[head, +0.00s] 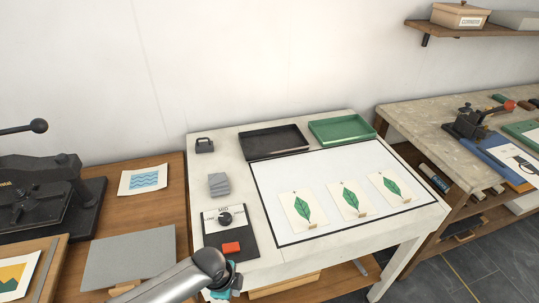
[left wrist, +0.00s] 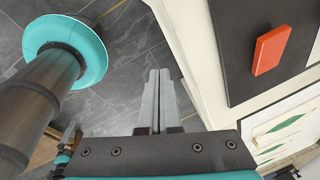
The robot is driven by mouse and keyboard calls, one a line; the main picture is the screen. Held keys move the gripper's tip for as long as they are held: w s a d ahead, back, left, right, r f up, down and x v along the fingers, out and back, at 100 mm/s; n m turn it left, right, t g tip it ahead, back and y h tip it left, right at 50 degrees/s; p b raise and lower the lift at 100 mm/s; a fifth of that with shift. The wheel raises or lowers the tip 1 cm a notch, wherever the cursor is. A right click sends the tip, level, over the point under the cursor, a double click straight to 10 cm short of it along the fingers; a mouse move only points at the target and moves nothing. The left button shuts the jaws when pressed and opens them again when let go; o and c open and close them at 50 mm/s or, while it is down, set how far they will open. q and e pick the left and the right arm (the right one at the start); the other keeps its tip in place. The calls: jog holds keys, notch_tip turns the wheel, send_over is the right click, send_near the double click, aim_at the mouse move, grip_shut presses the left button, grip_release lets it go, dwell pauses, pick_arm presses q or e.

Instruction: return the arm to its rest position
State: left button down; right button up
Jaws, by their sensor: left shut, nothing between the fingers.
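My left arm (head: 190,278) comes in at the bottom of the head view, in front of the white table's near edge. Its fingers are hidden there. In the left wrist view my left gripper (left wrist: 159,92) is shut and empty, its two grey fingers together over the dark tiled floor beside the table. The table's control panel with a red button (left wrist: 271,49) shows to the right of the fingers and apart from them.
The white table (head: 275,262) holds three leaf prints on a framed white board (head: 268,195), a black tray (head: 275,152), a green tray (head: 342,140) and a grey block (head: 219,184). A wooden bench with a press (head: 40,190) stands left; another bench (head: 420,125) stands right.

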pick_arm(q)
jog(key=s+a+f+n+b, duration=0.35)
jog(key=s+f+n, duration=0.2)
jog(key=f, duration=0.55)
jog(key=s+a+f+n+b, duration=0.4)
jog(key=s+f, duration=0.3)
jog(key=f, duration=0.4)
jog(key=s+a+f+n+y+b, duration=0.1)
jog(key=s+f, duration=0.4)
jog(key=s, duration=0.5)
jog(key=s+a+f+n+g+b, duration=0.1)
jog(key=s+f+n+b, duration=0.2)
jog(key=s, duration=0.8)
notch_tip(320, 180, down, 2)
jog(key=n, duration=0.3)
jog(key=shift+s+a+f+y, duration=0.15)
jog(key=shift+s+f+y, duration=0.05)
jog(key=shift+y, duration=0.2)
